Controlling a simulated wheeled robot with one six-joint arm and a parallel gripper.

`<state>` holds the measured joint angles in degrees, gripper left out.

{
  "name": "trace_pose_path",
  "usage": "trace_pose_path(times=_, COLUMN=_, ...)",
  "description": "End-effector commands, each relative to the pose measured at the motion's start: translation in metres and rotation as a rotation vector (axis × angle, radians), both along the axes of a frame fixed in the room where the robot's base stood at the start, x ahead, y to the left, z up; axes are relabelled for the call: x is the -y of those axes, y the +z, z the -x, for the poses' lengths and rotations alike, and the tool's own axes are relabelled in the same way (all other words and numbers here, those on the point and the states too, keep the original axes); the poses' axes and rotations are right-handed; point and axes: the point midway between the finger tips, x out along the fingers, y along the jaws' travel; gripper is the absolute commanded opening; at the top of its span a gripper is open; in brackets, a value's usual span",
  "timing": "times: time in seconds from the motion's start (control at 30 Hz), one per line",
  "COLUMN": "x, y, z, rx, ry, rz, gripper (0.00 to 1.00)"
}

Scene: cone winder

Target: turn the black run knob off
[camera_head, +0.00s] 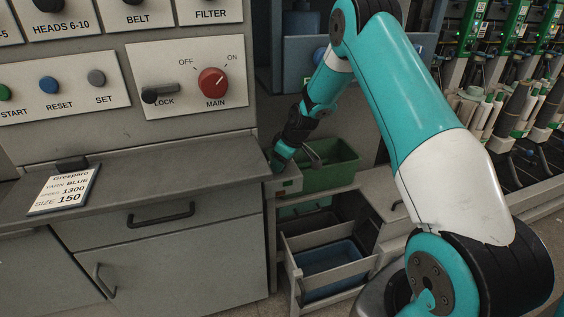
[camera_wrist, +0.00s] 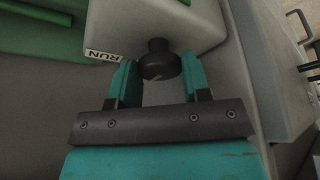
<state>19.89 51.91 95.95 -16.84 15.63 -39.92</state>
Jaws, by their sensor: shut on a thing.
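The black run knob (camera_wrist: 160,60) sticks out of a pale grey box (camera_wrist: 130,22) in the wrist view, beside a white RUN label (camera_wrist: 104,55). My gripper (camera_wrist: 160,68) has one teal fingertip on each side of the knob and is shut on it. A light line shows on the knob's face; its setting is not clear to me. In the head view my gripper (camera_head: 277,163) is low, by the right end of the grey counter. The knob is hidden there.
A control panel with a red MAIN knob (camera_head: 212,82) and a black LOCK lever (camera_head: 160,93) is at the left. The counter (camera_head: 150,172) holds a yarn card (camera_head: 63,190). A green bin (camera_head: 330,172) stands right of my gripper, above a blue tray (camera_head: 328,257).

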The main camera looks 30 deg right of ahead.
Motion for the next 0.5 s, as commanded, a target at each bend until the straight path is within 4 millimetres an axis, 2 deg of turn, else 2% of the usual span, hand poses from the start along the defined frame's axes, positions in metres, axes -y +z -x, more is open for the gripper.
trace_pose_path(times=0.5, x=0.0006, y=0.0003, z=0.0000, rx=0.000, ry=0.035, rz=0.001, gripper=0.20)
